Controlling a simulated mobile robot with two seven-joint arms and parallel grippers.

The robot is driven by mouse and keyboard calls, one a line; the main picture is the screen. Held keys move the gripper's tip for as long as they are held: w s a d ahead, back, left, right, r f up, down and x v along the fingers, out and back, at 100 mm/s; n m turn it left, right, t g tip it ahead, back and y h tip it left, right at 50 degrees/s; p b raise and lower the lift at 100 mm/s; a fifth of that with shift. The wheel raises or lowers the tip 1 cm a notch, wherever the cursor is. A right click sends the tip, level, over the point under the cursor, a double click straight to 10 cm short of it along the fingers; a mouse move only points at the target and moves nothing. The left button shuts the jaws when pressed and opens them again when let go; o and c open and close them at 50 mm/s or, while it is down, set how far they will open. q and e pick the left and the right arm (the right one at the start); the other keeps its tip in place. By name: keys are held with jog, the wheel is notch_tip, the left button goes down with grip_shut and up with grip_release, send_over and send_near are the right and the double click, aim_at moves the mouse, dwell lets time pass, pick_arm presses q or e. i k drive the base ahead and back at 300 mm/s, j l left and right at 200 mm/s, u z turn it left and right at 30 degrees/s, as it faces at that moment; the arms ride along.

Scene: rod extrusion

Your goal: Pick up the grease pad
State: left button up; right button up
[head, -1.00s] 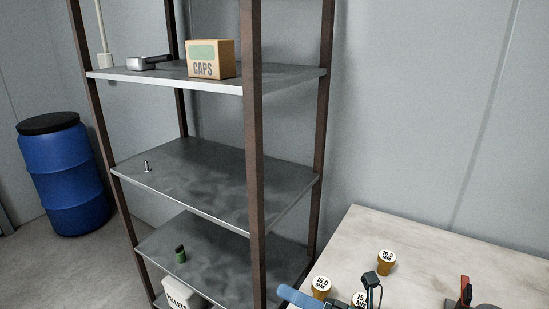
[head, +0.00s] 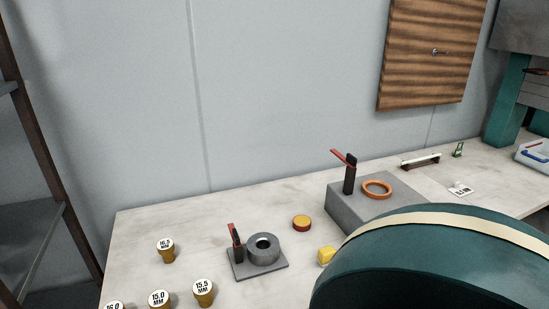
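A low round pad with a yellow-orange top and a red side (head: 302,223) lies on the pale worktable, behind and right of a grey ring fixture. It looks like the grease pad, though no label shows. A small yellow block (head: 326,255) sits a little nearer, beside the large teal rounded shape; I cannot tell what it is. Neither of my grippers is in the head view, so their state and anything in them are hidden.
The grey ring fixture (head: 263,249) has a red-handled clamp. A grey block (head: 368,199) carries an orange ring (head: 377,189). Several labelled plugs (head: 203,291) stand front left. A large teal rounded shape (head: 420,260) with a cream band blocks the front right. A shelf rack (head: 45,165) stands left.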

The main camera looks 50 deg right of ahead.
aim_at(325, 254)
jog(key=l+z, duration=0.15)
jog(key=z, duration=1.9)
